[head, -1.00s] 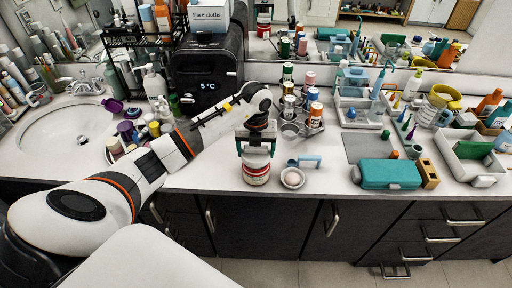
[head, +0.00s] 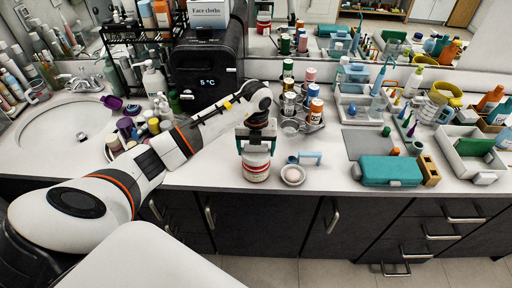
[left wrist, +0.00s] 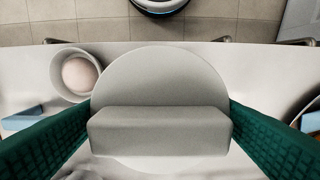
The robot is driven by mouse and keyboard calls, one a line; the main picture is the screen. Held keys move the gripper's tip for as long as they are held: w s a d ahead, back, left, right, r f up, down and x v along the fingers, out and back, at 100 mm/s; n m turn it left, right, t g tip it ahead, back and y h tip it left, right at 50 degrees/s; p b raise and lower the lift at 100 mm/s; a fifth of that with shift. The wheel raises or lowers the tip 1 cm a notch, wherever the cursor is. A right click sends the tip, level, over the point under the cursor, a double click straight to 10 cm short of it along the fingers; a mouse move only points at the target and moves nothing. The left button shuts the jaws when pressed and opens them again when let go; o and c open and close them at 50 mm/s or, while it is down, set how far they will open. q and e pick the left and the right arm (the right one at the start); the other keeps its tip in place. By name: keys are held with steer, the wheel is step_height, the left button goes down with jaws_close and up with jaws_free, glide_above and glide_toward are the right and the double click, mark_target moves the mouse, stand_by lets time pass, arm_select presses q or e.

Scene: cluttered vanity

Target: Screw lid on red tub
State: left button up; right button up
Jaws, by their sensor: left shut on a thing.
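The red tub (head: 256,173), white with red bands, stands upright near the counter's front edge in the head view. My left gripper (head: 256,146) is directly above it, pointing down. Its green fingers (left wrist: 160,130) are shut on the raised bar of a pale grey round lid (left wrist: 158,75), which fills the middle of the left wrist view. The lid is over the tub's top and hides the tub in the wrist view. I cannot tell whether the lid is seated on the threads. My right gripper is in neither view.
A small white bowl with a pinkish ball (head: 293,175) stands close right of the tub. A blue-handled item (head: 310,158) lies behind it. Bottles and cups (head: 291,103) crowd behind, and a teal case (head: 390,172) lies to the right. Counter left of the tub is clear.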

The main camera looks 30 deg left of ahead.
arm_select(q)
steer(key=shift+f+b, duration=0.95)
steer(key=shift+f, duration=0.3)
stand_by(1.9)
steer(key=shift+o, duration=1.1)
steer(key=shift+c, duration=1.4)
steer(key=shift+f+m+b, duration=0.1)
steer(key=shift+m+b, duration=0.3)
steer(key=shift+m, duration=0.2)
steer(key=shift+m+b, duration=0.6)
steer(key=shift+m, duration=1.1)
